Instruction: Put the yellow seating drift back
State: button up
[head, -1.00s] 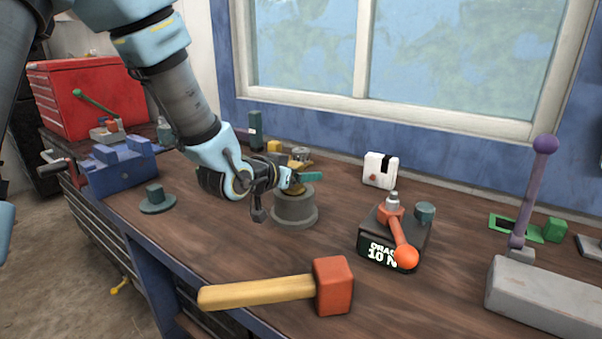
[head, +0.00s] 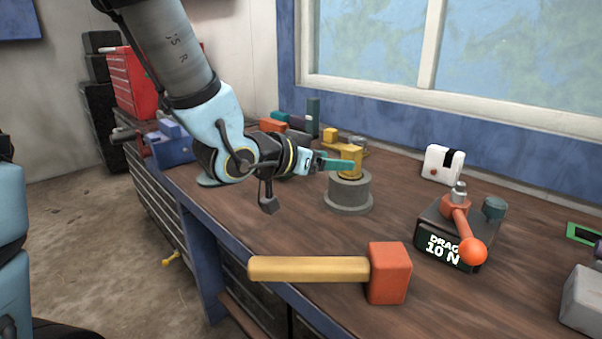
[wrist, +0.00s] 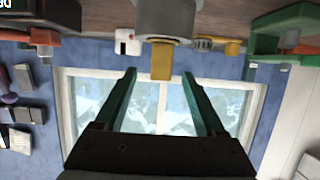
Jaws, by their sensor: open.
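The yellow seating drift (head: 356,153) stands upright on top of a grey cylinder (head: 350,194) on the bench. In the wrist view, which is upside down, the drift (wrist: 161,60) shows between and just beyond the fingertips, with the grey cylinder (wrist: 166,20) under it. My gripper (head: 345,164) is at the left of the drift, above the bench, with its teal fingers pointing right. In the wrist view my gripper (wrist: 159,74) is open, with a gap on both sides of the drift. The near finger hides part of the drift in the head view.
A mallet (head: 388,273) lies in front, its handle pointing left. A black box (head: 450,253) with an orange-knobbed lever stands to the right. A white block (head: 443,164) and a tall dark green block (head: 313,117) stand behind. Bare bench lies between the cylinder and mallet.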

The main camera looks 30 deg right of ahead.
jog(key=w+a+f+n+t+y, duration=0.1)
jog(key=w+a, duration=0.2)
jog(key=w+a+f+n+t+y, duration=0.1)
jog(key=w+a+f+y, duration=0.1)
jog(key=w+a, duration=0.1)
jog(key=w+a+f+n+t+y, duration=0.1)
jog(key=w+a+n+y, duration=0.1)
jog(key=w+a, duration=0.2)
jog(key=shift+a+f, duration=0.3)
jog(key=shift+a, duration=0.25)
jog(key=w+a+y, duration=0.1)
jog(key=a, duration=0.1)
jog(key=a+f+n+y, duration=0.1)
jog(key=a, duration=0.1)
jog(key=w+a+f+n+y, duration=0.1)
jog(key=a, duration=0.2)
jog(key=shift+w, duration=0.35)
jog(key=s+a+f+n+g+y, duration=0.1)
jog(key=s+a+n+g+y, duration=0.1)
jog(key=a, duration=0.8)
jog(key=s+a+f+n+g+y+p, duration=0.1)
jog(key=s+a+n+g+y, duration=0.2)
jog(key=a, duration=0.8)
jog(key=s+n, duration=0.1)
jog(key=n, duration=0.1)
jog(key=shift+a+f+n+p, duration=0.25)
jog(key=shift+f+n+p, duration=0.05)
jog(key=shift+n, duration=0.1)
jog(key=shift+c, duration=0.2)
